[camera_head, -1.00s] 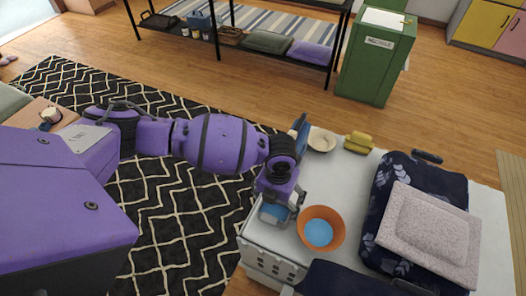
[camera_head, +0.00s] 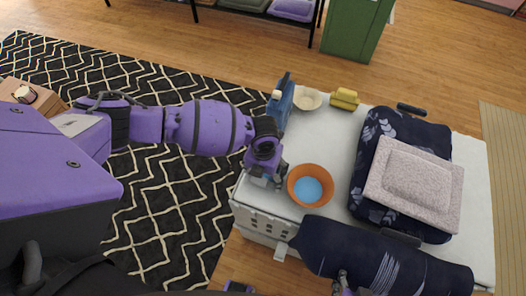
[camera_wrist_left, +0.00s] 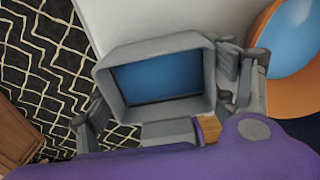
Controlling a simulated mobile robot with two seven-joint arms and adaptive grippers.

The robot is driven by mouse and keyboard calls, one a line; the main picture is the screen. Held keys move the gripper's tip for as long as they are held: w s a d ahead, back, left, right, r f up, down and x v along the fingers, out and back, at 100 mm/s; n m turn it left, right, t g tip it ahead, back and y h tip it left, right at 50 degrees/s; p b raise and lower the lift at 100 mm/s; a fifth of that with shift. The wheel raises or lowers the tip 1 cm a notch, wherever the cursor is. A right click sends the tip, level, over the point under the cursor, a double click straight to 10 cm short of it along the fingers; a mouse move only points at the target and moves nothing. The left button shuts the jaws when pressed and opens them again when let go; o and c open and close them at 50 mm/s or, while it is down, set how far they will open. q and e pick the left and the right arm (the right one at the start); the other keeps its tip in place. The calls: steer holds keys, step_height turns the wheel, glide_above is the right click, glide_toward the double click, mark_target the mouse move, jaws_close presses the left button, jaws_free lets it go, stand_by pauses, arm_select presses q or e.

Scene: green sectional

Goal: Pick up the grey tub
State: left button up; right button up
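The grey tub (camera_wrist_left: 120,72), with a grey rim and blue inside, fills the middle of the left wrist view. My left gripper (camera_head: 267,181) is at the left edge of the white bench top (camera_head: 330,130), left of the orange bowl, and largely hides the tub in the head view. In the wrist view the left gripper (camera_wrist_left: 163,100) has its fingers apart on either side of the tub. Narrow gaps seem to show; contact is hard to judge. A small part of my right gripper (camera_head: 343,284) shows at the bottom edge; its fingers are unclear.
An orange bowl (camera_head: 296,198), blue inside, stands close right of the left gripper. A blue upright object (camera_head: 285,98), a cream bowl (camera_head: 308,98) and a yellow object (camera_head: 345,98) stand behind. A navy bag (camera_head: 375,150) with a cushion (camera_head: 415,185) and a navy roll (camera_head: 390,262) fill the right.

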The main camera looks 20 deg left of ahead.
mark_target(263, 182)
arm_select(q)
steer(key=shift+c, duration=1.3)
steer(key=shift+r, duration=0.1)
steer(key=shift+w+r, duration=0.1)
steer(key=shift+r, duration=0.4)
step_height(263, 182, up, 2)
steer(key=shift+r, duration=0.25)
steer(key=s+r, duration=0.2)
steer(key=s+d+r+p, duration=0.1)
steer(key=s+r, duration=0.1)
steer(key=r, duration=0.1)
steer(key=shift+s+r, duration=0.25)
steer(key=shift+s, duration=0.1)
steer(key=s+d+r, duration=0.2)
steer(key=s+r, duration=0.2)
steer(key=s, duration=0.5)
